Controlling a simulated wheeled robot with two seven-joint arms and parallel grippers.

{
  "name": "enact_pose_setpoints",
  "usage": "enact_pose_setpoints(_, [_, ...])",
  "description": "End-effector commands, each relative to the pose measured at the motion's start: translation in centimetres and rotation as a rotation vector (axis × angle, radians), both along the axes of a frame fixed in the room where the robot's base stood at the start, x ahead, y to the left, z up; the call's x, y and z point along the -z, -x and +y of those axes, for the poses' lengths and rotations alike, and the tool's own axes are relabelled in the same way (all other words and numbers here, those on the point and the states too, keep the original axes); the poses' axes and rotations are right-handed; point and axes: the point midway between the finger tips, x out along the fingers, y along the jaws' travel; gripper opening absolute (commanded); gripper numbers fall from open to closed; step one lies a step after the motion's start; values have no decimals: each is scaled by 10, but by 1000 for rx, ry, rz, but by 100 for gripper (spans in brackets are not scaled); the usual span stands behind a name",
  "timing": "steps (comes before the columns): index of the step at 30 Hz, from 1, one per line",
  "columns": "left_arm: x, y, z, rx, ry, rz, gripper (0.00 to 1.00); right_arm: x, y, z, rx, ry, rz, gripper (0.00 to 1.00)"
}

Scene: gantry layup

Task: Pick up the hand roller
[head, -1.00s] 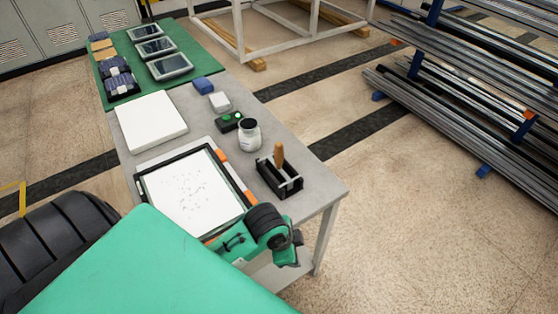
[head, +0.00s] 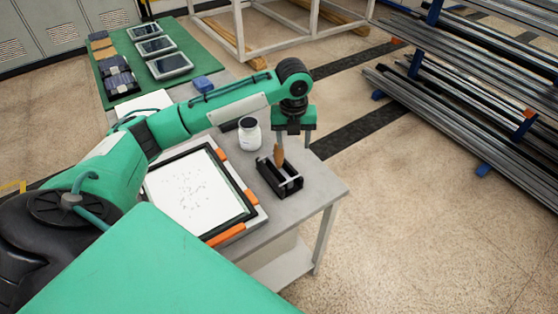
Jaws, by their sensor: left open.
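The hand roller (head: 280,155) stands with its orange-brown wooden handle upright in a black holder (head: 267,178) near the table's right edge. Its lower part is hidden in the holder. My left gripper (head: 293,143) points down just above and beside the handle, with its two fingers apart. One finger overlaps the handle's top in the picture. I cannot tell whether they touch. Nothing is held between the fingers. My right gripper is not in view.
A white jar (head: 249,135) stands left of the holder. A framed white sheet (head: 185,190) with orange clamps lies on the grey table (head: 322,183). A green mat (head: 200,73) with tablets lies behind. Metal stock racks (head: 470,90) stand at right; the floor between is clear.

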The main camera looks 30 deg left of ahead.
Motion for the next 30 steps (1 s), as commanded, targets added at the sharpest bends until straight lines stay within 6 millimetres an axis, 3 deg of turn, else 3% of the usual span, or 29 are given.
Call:
enact_pose_setpoints(1, [-16, -6, 14, 34, -13, 2, 54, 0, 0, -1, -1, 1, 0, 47])
enact_pose_setpoints(4, [-36, -12, 33, 105, -22, 18, 54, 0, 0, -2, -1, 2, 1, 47])
enact_pose_setpoints(10, [-54, -15, 51, 174, -25, 36, 54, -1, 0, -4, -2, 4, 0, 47])
enact_pose_setpoints(14, [-41, -15, 52, 182, -24, 41, 54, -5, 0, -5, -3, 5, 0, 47])
enact_pose_setpoints(24, [20, -15, 52, 179, -23, 39, 54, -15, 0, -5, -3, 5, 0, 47])
enact_pose_setpoints(30, [32, -16, 53, 180, -23, 37, 54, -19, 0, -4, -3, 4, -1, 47])
